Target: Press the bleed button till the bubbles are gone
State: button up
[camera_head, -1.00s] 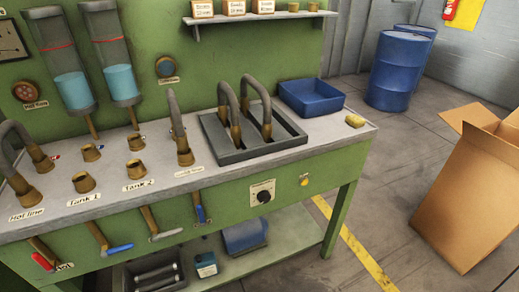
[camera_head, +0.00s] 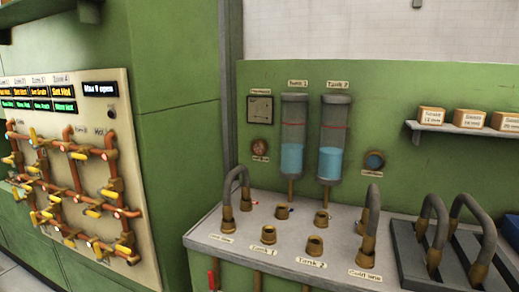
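No button marked as a bleed button can be made out. On the green back panel, a round brown-rimmed window with a reddish face (camera_head: 260,146) sits left of the tanks, and a similar one with a blue face (camera_head: 374,161) sits to their right; bubbles cannot be made out in either. Two clear tanks, the left one (camera_head: 292,135) and the right one (camera_head: 332,140), hold blue liquid below a red line. Small labels are too blurred to read surely. My gripper is not in view.
The grey bench top (camera_head: 210,235) carries brass ports and bent hoses (camera_head: 237,185). A grey tray (camera_head: 405,255) holds more hoses at right. A shelf (camera_head: 460,130) with small boxes hangs above.

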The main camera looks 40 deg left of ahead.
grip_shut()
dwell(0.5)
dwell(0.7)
